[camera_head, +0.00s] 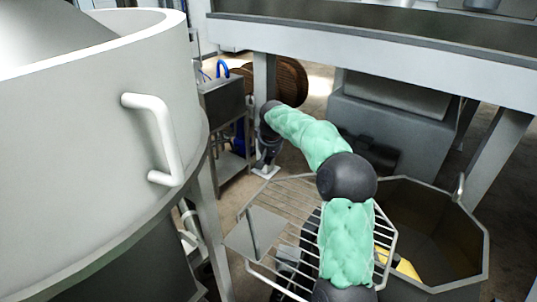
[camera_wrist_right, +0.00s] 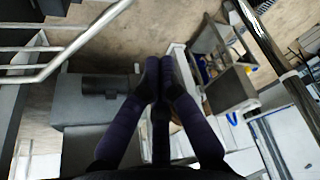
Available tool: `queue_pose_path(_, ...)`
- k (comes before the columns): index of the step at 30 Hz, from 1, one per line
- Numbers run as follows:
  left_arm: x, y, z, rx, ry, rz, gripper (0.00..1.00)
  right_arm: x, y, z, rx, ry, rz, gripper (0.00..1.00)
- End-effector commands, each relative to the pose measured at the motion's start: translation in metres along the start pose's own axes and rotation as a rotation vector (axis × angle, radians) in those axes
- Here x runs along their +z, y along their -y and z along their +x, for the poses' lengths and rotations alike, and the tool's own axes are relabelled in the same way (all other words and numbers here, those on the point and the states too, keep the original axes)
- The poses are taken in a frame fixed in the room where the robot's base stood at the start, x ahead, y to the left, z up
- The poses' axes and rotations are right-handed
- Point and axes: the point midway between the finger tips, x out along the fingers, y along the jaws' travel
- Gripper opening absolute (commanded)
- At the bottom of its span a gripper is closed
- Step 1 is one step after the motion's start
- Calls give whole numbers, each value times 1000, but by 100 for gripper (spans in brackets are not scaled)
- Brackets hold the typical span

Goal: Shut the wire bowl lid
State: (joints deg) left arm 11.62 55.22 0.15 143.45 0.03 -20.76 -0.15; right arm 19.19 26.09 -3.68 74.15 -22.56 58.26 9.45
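The wire bowl lid (camera_head: 283,268), a pale wire frame with bars and a flat grey plate (camera_head: 255,234), shows at lower centre in the head view. It stands open, left of the dark, many-sided bowl (camera_head: 440,232), whose right part is uncovered. My right arm crosses in front of the lid and hides part of it. My right gripper (camera_head: 267,150) is beyond the lid's far edge, apart from it. In the right wrist view its fingers (camera_wrist_right: 159,62) are together with nothing between them. Pale bars, probably the lid, show at upper left there (camera_wrist_right: 85,40). My left gripper is not in view.
A large pale drum with a handle (camera_head: 160,140) fills the left. A grey metal table edge (camera_head: 400,60) runs across the top right. A steel cabinet (camera_head: 223,100) and a brown reel (camera_head: 290,80) stand behind. Some floor is clear around my right gripper.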

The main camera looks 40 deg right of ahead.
Motion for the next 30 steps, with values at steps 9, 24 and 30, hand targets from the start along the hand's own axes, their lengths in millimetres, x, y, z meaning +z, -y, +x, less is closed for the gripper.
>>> queue_pose_path(9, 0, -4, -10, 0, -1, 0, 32, 1, 0, 54, 1, 4, -1, 0)
queue_pose_path(24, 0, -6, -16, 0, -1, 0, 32, 37, 0, 40, 0, 0, 0, 0)
queue_pose_path(30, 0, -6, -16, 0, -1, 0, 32, 38, 0, 40, 0, -1, 0, 0)
